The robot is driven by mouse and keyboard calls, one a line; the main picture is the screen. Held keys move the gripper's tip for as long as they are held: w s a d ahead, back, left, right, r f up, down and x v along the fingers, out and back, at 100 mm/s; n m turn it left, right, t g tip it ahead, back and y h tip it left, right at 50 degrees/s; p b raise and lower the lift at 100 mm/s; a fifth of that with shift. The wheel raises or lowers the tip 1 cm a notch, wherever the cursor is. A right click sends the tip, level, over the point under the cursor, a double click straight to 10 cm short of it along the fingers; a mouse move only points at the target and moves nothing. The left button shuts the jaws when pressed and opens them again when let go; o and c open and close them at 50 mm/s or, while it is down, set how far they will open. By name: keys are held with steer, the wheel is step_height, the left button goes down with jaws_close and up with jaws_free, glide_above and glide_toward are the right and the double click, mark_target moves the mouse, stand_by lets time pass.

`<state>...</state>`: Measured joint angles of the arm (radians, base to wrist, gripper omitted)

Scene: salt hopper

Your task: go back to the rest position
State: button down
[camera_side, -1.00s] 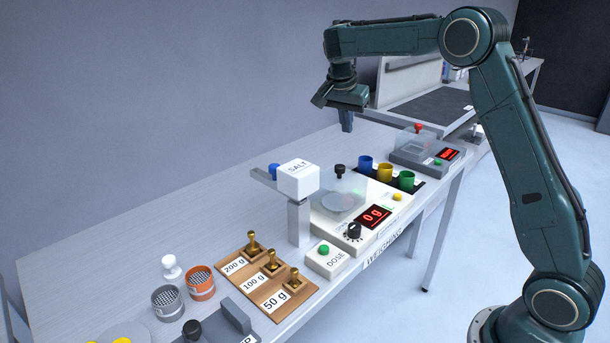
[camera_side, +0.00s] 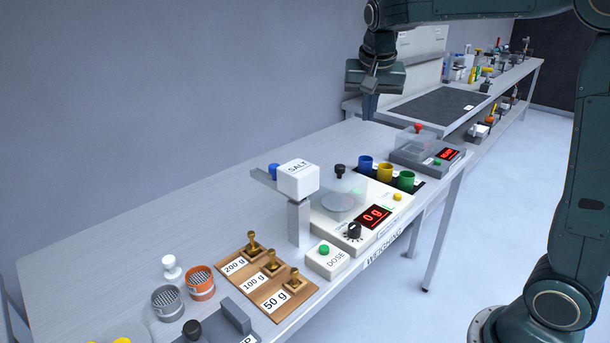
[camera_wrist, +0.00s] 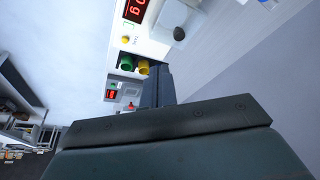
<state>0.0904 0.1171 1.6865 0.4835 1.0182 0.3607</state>
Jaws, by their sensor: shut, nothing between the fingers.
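My gripper (camera_side: 370,106) is shut and empty. In the side view it hangs above the far end of the weighing bench (camera_side: 110,255), pointing down, well clear of the cups. Its fingers also show in the wrist view (camera_wrist: 158,88), close together, with the bench beyond them. The white salt hopper (camera_side: 298,180) stands on its post beside the balance (camera_side: 335,228), whose red display reads 0 g. My arm reaches across the top right of the side view, and its upper links are partly cut off by the frame.
Blue, yellow and green cups (camera_side: 385,172) stand behind the balance, near a second scale (camera_side: 425,150). Brass weights (camera_side: 270,262) sit on a wooden board at the front. A dark mat (camera_side: 435,108) lies on a farther bench. The bench's back left is bare.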

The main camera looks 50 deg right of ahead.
steer(key=s+a+f+n+t+y, duration=0.1)
steer(key=s+a+n, duration=0.4)
steer(key=s, duration=0.7)
steer(key=s+a+f+n+t+y, duration=0.1)
steer(key=s+a+n, duration=0.4)
steer(key=s, duration=0.7)
steer(key=shift+a+f+t+y, duration=0.4)
steer(key=shift+a+f+y, duration=0.3)
steer(key=shift+f, duration=0.65)
